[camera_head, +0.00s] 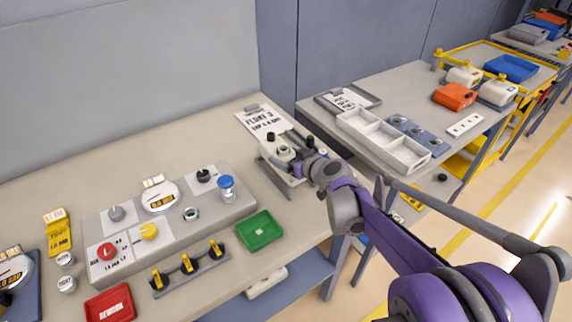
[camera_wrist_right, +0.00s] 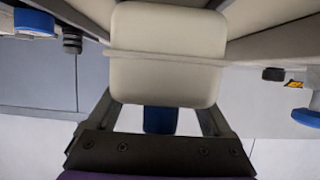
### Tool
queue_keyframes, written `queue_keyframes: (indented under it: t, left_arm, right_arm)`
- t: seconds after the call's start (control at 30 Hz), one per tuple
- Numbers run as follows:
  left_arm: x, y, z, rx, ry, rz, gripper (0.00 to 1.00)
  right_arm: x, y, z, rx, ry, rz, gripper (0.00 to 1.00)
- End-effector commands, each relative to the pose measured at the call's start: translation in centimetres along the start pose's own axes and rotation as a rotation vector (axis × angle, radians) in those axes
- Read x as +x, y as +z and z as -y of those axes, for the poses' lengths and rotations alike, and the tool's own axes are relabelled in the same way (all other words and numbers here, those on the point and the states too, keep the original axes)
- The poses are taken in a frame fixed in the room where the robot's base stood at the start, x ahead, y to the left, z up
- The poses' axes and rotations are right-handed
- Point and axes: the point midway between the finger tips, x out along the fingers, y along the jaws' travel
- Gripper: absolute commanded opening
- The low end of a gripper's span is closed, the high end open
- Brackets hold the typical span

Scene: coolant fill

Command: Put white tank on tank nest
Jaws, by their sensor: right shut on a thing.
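A white tank (camera_head: 275,148) with a dark cap is at the back right of the near bench in the head view. My right gripper (camera_head: 303,158) is shut on it, coming in from the right. In the right wrist view the pale tank body (camera_wrist_right: 165,55) sits between the two fingers of the right gripper (camera_wrist_right: 160,108). Beneath the tank in the head view is a flat grey base (camera_head: 284,180), apparently the tank nest, partly hidden by tank and gripper. I cannot tell whether the tank touches it or is slightly above. My left gripper is not in view.
A "FLOAT" sheet (camera_head: 262,122) lies behind the tank. A control panel (camera_head: 150,232), green tray (camera_head: 260,231) and red tray (camera_head: 110,304) are to the left. A white compartment tray (camera_head: 372,150) is on the right table.

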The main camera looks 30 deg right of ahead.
Motion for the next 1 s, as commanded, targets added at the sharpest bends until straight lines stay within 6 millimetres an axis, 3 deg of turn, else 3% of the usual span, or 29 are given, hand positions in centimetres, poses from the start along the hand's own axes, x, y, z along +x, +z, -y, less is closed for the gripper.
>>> queue_keyframes:
  t: [0.2,0.53,0.57,0.6,0.9,1.0]
  left_arm:
    - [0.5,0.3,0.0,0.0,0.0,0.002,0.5]
    - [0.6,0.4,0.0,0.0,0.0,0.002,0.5]
    - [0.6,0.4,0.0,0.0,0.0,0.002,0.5]
    - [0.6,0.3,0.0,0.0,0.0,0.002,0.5]
    - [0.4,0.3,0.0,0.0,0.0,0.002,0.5]
    - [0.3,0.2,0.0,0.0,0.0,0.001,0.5]
  right_arm:
    - [1.1,2.7,0.0,0.0,0.0,0.0,0.0]
    - [1.2,2.9,0.0,0.0,0.0,0.0,0.0]
    - [1.2,2.9,0.0,0.0,0.0,0.0,0.9]
    - [1.2,2.9,0.0,0.0,0.0,0.0,0.97]
    - [1.0,2.6,0.0,0.0,0.0,0.0,1.0]
    - [0.1,2.6,0.0,0.0,0.0,0.0,1.0]
